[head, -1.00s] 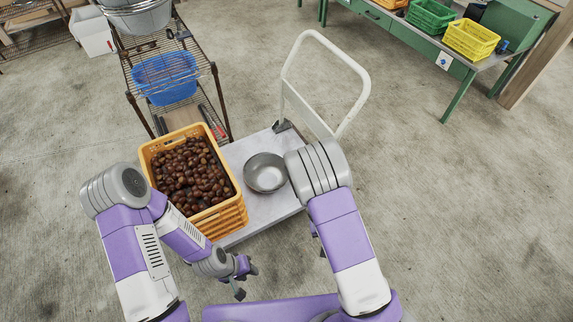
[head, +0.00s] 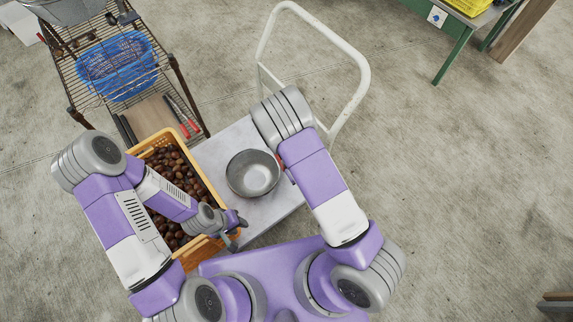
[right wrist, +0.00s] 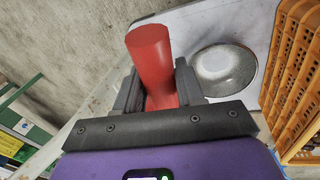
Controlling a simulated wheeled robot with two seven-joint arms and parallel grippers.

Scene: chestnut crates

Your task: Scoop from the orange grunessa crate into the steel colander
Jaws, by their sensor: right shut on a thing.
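The orange crate (head: 205,182), full of brown chestnuts (head: 176,172), stands on the pale cart top, partly covered by my left arm. The round grey metal bowl, which I take as the steel colander (head: 237,178), sits right of the crate and looks empty. It also shows in the right wrist view (right wrist: 222,82). My left gripper (head: 237,234) is over the crate's near right corner, open and apparently empty. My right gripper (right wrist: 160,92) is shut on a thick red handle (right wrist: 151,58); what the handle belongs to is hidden. A bit of red shows beside my right arm in the head view.
The cart's white push handle (head: 362,75) rises behind the bowl. A wire rack (head: 180,75) stands at the back left with a blue basket (head: 118,66) and red-handled tools (head: 185,127). A green table (head: 456,50) is at the far right.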

